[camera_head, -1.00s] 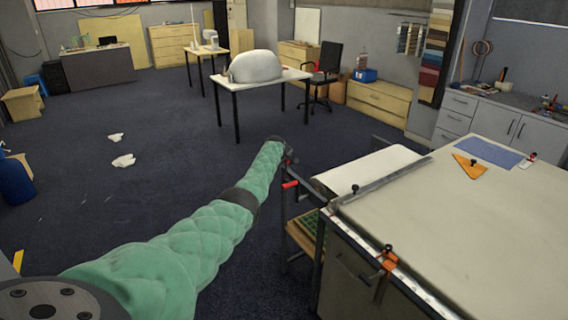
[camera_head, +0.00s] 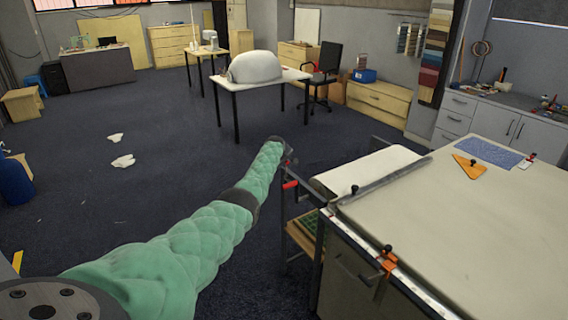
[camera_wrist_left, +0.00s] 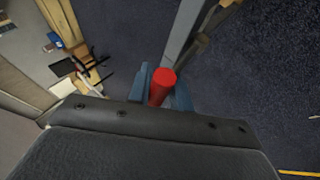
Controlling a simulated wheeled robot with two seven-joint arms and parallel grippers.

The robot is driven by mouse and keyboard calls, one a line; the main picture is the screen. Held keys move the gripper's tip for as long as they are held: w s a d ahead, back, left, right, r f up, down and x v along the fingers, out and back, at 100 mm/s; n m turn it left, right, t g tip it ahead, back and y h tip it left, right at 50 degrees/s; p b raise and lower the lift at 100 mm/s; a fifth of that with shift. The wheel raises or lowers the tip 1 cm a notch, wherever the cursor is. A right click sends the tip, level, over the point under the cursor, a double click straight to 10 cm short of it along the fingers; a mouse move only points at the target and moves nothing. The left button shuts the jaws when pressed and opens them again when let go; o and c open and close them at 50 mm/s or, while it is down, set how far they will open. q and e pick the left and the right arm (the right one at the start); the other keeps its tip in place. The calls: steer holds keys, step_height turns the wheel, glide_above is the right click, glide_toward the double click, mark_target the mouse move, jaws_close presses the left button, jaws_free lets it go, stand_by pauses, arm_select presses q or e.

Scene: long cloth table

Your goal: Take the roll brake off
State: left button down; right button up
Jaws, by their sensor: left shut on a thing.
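My left gripper (camera_wrist_left: 160,90) is shut on a red handle (camera_wrist_left: 162,88), which stands up between its two blue-grey fingers in the left wrist view. In the head view my left arm reaches to the end of the cloth table, and the left gripper (camera_head: 287,161) is small and partly hidden by the wrist. A red grip (camera_head: 290,185) shows just below it on the dark roll frame; I cannot tell whether it is the held handle. The pale cloth roll (camera_head: 368,171) lies at the table's end. My right gripper is out of view.
The long table (camera_head: 480,240) fills the right side, with a metal bar (camera_head: 390,182), an orange clamp (camera_head: 388,262), an orange set square (camera_head: 469,167) and a blue cloth (camera_head: 488,152) on it. The floor left of the roll frame is open.

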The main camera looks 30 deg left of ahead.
arm_select(q)
steer(key=shift+d+f, duration=0.6)
steer(key=shift+d, duration=0.05)
steer(key=c, duration=1.6)
jaws_free()
steer(key=shift+o, duration=1.2)
steer(key=shift+w+d, duration=0.1)
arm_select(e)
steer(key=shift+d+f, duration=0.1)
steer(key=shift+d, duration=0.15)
arm_select(q)
steer(key=shift+r, duration=0.1)
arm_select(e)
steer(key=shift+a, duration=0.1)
